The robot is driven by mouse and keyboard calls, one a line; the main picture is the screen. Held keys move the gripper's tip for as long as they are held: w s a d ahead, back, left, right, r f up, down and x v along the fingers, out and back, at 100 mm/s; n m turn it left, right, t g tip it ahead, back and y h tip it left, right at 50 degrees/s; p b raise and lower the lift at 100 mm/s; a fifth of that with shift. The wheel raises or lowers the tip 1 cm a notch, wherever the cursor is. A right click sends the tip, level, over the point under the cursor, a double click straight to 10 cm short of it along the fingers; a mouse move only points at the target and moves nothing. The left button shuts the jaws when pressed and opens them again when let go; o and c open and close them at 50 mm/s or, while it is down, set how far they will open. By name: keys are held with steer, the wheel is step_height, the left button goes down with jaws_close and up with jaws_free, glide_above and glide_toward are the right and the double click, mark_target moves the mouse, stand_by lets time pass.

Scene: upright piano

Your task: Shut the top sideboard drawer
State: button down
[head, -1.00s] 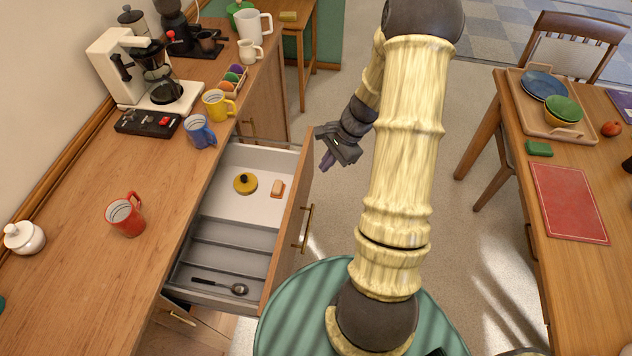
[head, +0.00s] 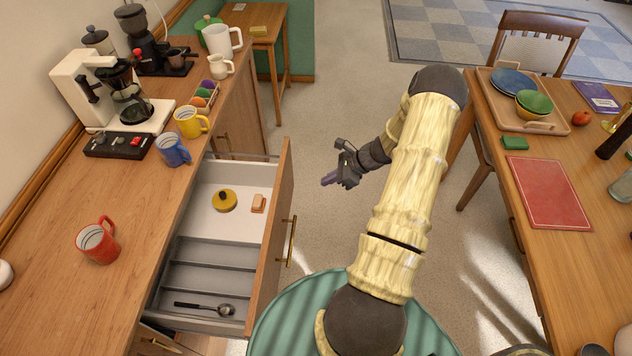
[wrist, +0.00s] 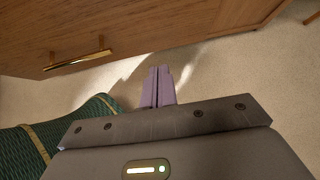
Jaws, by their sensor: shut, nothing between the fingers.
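The top sideboard drawer (head: 283,215) is pulled well out of the wooden sideboard (head: 150,205). Its front carries a brass bar handle (head: 290,241). Inside lie a yellow round lid with a dark knob (head: 224,200), a small brush-like item (head: 258,203) and a dark-handled spoon (head: 205,308). My gripper (head: 329,180) is shut and empty, in the air to the right of the drawer front and apart from it. In the wrist view the shut fingers (wrist: 158,87) point toward the floor beside the wooden front, with the brass handle (wrist: 78,61) at upper left.
On the sideboard top stand a red mug (head: 98,242), a blue mug (head: 172,149), a yellow mug (head: 190,122) and a coffee maker (head: 120,95). A dining table (head: 560,270) with a tray (head: 535,122) is at the right. Open floor lies between.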

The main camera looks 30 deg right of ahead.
mark_target(288, 192)
steer(key=shift+w+a+f+p, duration=0.4)
steer(key=shift+w+a+f, duration=0.65)
steer(key=shift+a, duration=0.35)
steer(key=shift+w+a+f+p, duration=0.45)
steer(key=shift+w+a+f, duration=0.6)
steer(key=shift+a, duration=0.35)
steer(key=shift+w+a+f+p, duration=0.4)
steer(key=shift+w+a+f, duration=0.6)
steer(key=shift+a, duration=0.4)
steer(key=shift+w, duration=0.1)
